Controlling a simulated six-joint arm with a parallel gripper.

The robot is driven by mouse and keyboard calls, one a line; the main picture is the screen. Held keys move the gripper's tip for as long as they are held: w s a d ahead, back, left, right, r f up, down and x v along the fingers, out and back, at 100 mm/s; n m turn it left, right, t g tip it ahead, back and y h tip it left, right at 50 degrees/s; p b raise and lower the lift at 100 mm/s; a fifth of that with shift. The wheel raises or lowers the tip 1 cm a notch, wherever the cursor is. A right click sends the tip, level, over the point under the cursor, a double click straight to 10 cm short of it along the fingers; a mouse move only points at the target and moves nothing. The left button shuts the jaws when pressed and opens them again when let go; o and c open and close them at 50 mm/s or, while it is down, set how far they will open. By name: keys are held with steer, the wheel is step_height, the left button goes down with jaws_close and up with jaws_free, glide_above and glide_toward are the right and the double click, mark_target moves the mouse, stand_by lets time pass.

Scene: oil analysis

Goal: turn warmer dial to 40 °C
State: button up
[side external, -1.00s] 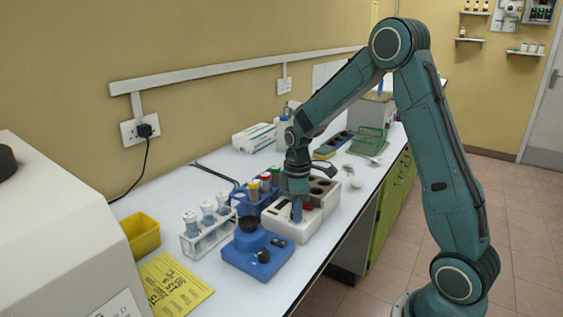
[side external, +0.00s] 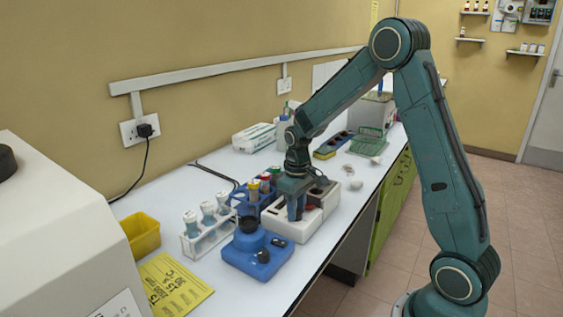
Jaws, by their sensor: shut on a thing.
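The warmer (side external: 284,228) is a white box with dark wells, standing on the bench behind the blue device. My gripper (side external: 297,212) points down at the front of the warmer's top. A red part (side external: 310,208) of the warmer shows just right of the fingers. The dial's marks and its setting are too small and covered to read.
A blue device (side external: 258,255) with a black knob stands in front of the warmer. A white rack (side external: 207,238) and a blue rack (side external: 247,208) hold tubes to its left. A yellow bin (side external: 142,236) and yellow sheet (side external: 173,287) lie further left. Bench's right edge is near.

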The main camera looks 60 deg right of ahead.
stand_by(0.4)
steer(key=o, duration=1)
steer(key=shift+r, duration=0.15)
step_height(320, 180, up, 14)
steer(key=shift+f, duration=0.2)
